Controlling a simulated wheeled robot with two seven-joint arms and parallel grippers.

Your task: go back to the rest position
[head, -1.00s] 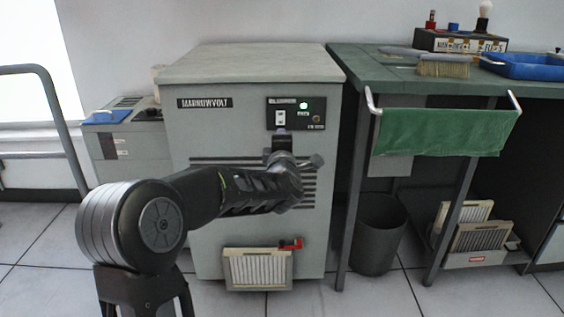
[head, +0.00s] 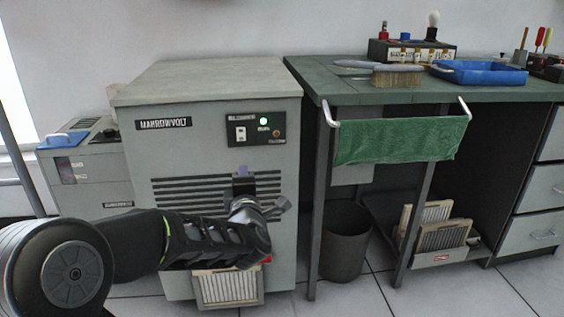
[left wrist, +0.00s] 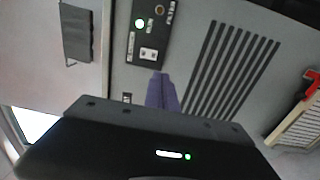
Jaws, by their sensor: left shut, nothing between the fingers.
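My left gripper (head: 243,172) is in front of the grey Marrowvolt cabinet (head: 130,145), over its dark vent slots and below the control panel (head: 256,129). Its fingers are shut with nothing between them. In the left wrist view the purple-grey fingertips (left wrist: 162,92) are together, just beside the control panel (left wrist: 150,35) in the picture. The panel carries a white rocker switch (head: 240,134) and a lit green lamp (head: 263,121). Whether the fingertips touch the cabinet cannot be told. My right gripper is not in view.
A green-topped workbench (head: 345,87) with a hanging green cloth (head: 400,141) stands to the right. A brush (head: 398,76) and blue tray (head: 480,73) lie on it. A bin (head: 345,240) stands below. A slatted filter (head: 228,287) is low on the cabinet front, partly behind my arm.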

